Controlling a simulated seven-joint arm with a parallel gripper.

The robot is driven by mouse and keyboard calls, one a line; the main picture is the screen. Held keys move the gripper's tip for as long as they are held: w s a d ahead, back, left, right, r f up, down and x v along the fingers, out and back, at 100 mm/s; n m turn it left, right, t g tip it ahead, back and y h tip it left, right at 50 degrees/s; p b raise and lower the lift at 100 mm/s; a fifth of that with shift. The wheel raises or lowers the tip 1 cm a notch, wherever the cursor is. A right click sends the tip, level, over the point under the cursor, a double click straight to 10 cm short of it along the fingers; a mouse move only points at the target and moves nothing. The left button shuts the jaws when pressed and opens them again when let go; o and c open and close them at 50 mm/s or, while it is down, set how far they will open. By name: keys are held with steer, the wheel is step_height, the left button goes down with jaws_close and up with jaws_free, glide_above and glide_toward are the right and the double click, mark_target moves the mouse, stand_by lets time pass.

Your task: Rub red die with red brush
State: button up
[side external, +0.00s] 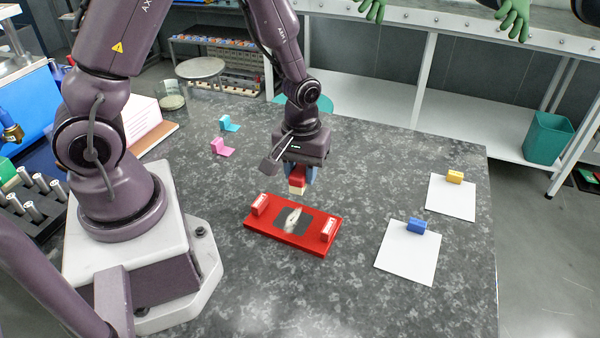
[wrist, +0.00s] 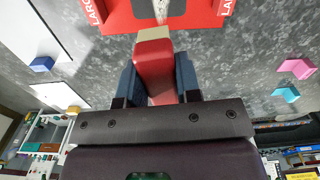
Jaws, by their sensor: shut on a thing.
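My gripper (side external: 298,172) is shut on the red brush (wrist: 154,68), a red block with a cream bristle end. The brush also shows in the side view (side external: 297,179), pointing down with its cream end lowest. The red die (side external: 267,235) is a flat red plate on the table with a dark grey centre patch, a whitish smear on it, and a raised labelled block at each end. In the wrist view the die (wrist: 117,18) is at the top, beyond the brush tip. The brush is above the die's far side and looks apart from it.
White sheets (side external: 405,262) lie to the right, with a blue block (side external: 416,225) on one and a yellow block (side external: 454,177) on another. Pink (side external: 218,147) and teal (side external: 226,123) pieces lie behind left. The speckled table (side external: 350,170) is clear around the die.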

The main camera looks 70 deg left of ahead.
mark_target(302, 207)
steer(key=shift+f, duration=3.05)
steer(key=shift+s+d+f, duration=0.35)
steer(key=shift+s+f, duration=0.05)
steer(key=shift+f, duration=0.2)
steer(key=shift+c, duration=0.4)
steer(key=shift+s+d+f, duration=0.1)
steer(key=shift+s+d, duration=1)
steer(key=shift+s, duration=0.2)
steer(key=shift+s+d, duration=1.05)
steer(key=shift+s, duration=0.25)
steer(key=shift+w+a, duration=1.2)
steer(key=shift+w, duration=0.25)
steer(key=shift+w+a, duration=1.2)
steer(key=shift+w, duration=0.2)
steer(key=shift+w+a+r, duration=0.15)
steer(key=shift+w+r, duration=0.05)
steer(key=shift+s+r, duration=0.1)
steer(key=shift+r, duration=3.85)
